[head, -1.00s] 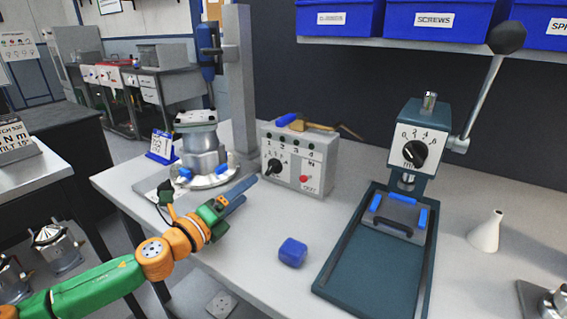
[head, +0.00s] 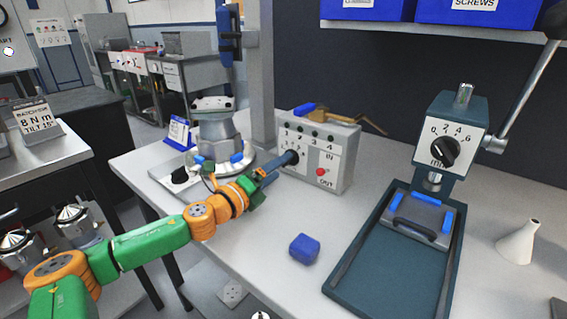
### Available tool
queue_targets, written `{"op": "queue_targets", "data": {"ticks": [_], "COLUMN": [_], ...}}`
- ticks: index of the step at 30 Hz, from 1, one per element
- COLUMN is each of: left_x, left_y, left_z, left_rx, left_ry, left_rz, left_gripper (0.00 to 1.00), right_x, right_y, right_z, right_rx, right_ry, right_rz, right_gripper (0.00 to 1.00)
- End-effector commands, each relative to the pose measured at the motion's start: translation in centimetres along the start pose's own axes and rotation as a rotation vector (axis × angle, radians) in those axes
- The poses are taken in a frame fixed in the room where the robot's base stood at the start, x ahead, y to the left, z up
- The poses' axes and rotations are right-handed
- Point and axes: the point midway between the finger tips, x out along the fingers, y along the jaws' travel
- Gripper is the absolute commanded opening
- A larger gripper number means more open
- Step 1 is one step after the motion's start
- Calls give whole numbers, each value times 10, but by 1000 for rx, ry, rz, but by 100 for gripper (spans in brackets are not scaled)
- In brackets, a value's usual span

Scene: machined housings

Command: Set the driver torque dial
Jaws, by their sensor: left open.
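A light grey controller box (head: 338,160) stands on the bench, with numbers, several small black dots, a red button and "IN" and "OUT" marks on its front. Its round black dial (head: 292,157) is at the left of that face. My left gripper (head: 284,163) is open, its fingertips at the dial. I cannot tell whether they touch it. The fingers partly cover the dial, so its pointer cannot be read. A blue driver (head: 231,40) hangs by the grey column. A card (head: 36,115) at left reads "8 N m" and "TILT 15°". My right gripper is not in view.
A metal housing (head: 216,135) stands in a fixture left of the box. A hand press (head: 450,140) with its own numbered dial stands right, its base holding a grey plate.

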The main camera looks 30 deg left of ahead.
Motion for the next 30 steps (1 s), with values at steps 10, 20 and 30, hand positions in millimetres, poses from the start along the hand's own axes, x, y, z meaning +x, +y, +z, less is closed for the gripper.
{"op": "queue_targets", "data": {"ticks": [10, 20, 30], "left_x": [25, 26, 26], "left_y": [-2, -1, -1], "left_z": [0, -2, -1], "left_rx": [0, 2, 3], "left_ry": [2, 4, 3], "left_rz": [-3, -2, -2], "left_gripper": [85, 77, 0], "right_x": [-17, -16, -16], "right_y": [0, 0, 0], "right_z": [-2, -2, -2], "right_rx": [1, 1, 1], "right_ry": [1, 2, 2], "right_rz": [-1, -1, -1], "right_gripper": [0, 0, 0]}}
